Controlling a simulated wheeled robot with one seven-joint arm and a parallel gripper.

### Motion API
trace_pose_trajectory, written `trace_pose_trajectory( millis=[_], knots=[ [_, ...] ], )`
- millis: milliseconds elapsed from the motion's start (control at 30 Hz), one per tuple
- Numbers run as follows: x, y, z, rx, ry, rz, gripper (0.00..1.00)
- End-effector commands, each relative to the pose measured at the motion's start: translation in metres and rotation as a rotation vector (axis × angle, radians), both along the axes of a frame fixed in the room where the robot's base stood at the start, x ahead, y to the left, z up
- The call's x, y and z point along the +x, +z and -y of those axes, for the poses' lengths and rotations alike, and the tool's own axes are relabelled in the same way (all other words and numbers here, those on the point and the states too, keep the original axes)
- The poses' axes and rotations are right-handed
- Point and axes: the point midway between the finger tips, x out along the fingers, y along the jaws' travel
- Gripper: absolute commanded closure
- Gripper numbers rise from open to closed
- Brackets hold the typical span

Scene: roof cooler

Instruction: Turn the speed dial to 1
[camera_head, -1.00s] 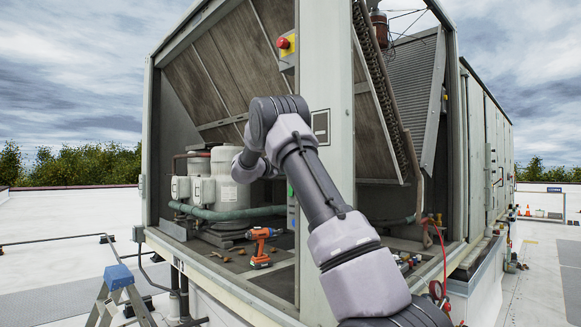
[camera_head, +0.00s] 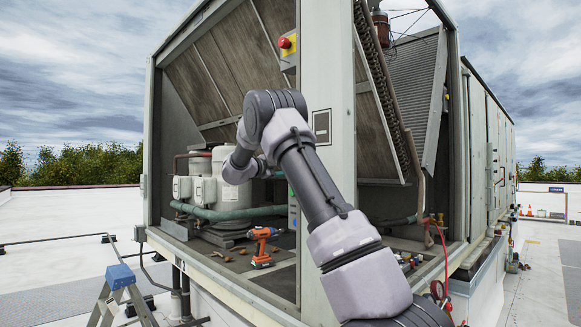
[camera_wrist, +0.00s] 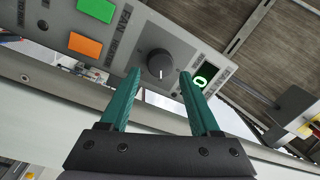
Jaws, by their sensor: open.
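The speed dial (camera_wrist: 156,64) is a dark round knob with a pale pointer mark on a grey control panel (camera_wrist: 120,50) in the wrist view. A small display (camera_wrist: 202,76) to its right shows a green digit that looks like 0. My gripper (camera_wrist: 160,74) has two green fingers, open and apart, with the dial between and just beyond their tips. I cannot tell whether either finger touches it. In the head view the gripper and the dial are hidden behind my arm and the cabinet post.
The panel also carries a green button (camera_wrist: 97,9) and an orange button (camera_wrist: 86,46). An orange drill (camera_head: 263,246) stands on the cabinet floor near the compressors (camera_head: 230,193).

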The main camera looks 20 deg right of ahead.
Motion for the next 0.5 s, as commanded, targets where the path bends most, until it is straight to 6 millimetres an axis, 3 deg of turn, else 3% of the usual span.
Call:
trace_pose_trajectory(
  millis=[200,500],
  knots=[
    [-0.016,-0.003,-0.041,-0.001,0.003,-0.001,0.37],
    [-0.026,-0.005,-0.063,0.0,0.001,0.0,0.37]
  ],
)
